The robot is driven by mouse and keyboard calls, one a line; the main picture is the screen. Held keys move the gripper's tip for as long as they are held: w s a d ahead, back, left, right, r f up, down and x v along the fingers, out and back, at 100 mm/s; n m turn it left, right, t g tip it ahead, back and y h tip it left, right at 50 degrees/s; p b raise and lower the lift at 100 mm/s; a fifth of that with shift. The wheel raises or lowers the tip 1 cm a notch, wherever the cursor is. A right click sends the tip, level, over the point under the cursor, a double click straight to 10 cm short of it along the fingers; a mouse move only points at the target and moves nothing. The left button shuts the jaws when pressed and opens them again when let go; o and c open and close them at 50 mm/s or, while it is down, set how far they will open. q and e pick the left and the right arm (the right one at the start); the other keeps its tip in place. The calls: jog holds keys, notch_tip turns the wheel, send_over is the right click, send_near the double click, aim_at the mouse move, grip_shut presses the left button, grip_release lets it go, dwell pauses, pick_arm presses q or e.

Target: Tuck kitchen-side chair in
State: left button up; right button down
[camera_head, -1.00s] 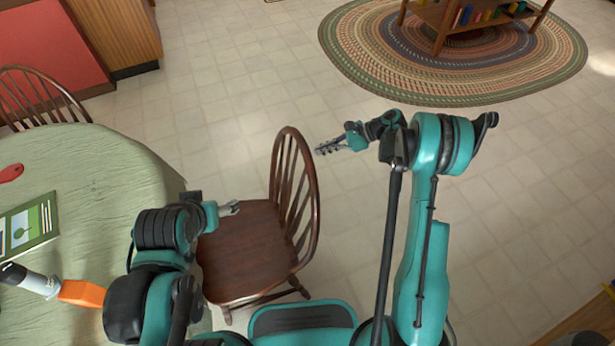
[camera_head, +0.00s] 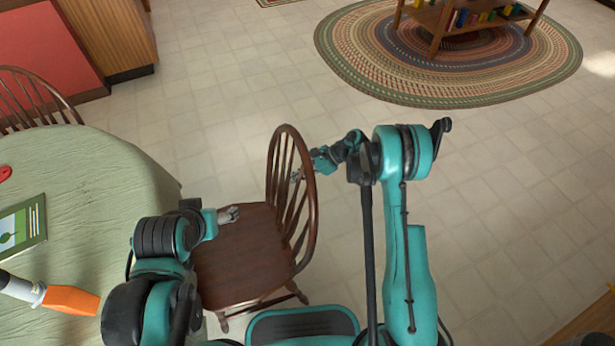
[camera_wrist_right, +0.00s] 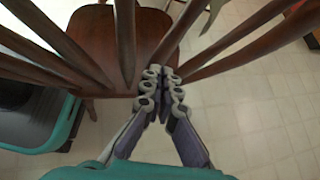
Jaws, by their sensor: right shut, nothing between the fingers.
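A dark brown wooden chair (camera_head: 243,258) with a spindle back stands beside the round table (camera_head: 100,200), its seat toward the table and its back to the right. My right gripper (camera_head: 297,177) is at the chair back, its fingertips at the spindles. In the right wrist view the gripper (camera_wrist_right: 163,85) is shut and empty, with spindles fanning out around it and the seat (camera_wrist_right: 150,35) beyond. My left gripper (camera_head: 230,214) is over the seat's left part, near the table edge; whether it is open is too small to tell.
A second chair (camera_head: 35,97) stands at the table's far left. A book (camera_head: 22,228), an orange-ended object (camera_head: 68,300) and a red item lie on the green tablecloth. A braided rug (camera_head: 350,60) with a wooden shelf lies at the back right. The tiled floor right of my arm is clear.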

pick_arm(q)
jog(key=shift+f, duration=0.15)
pick_arm(e)
jog(key=shift+a+r, duration=0.1)
jog(key=shift+a, duration=0.35)
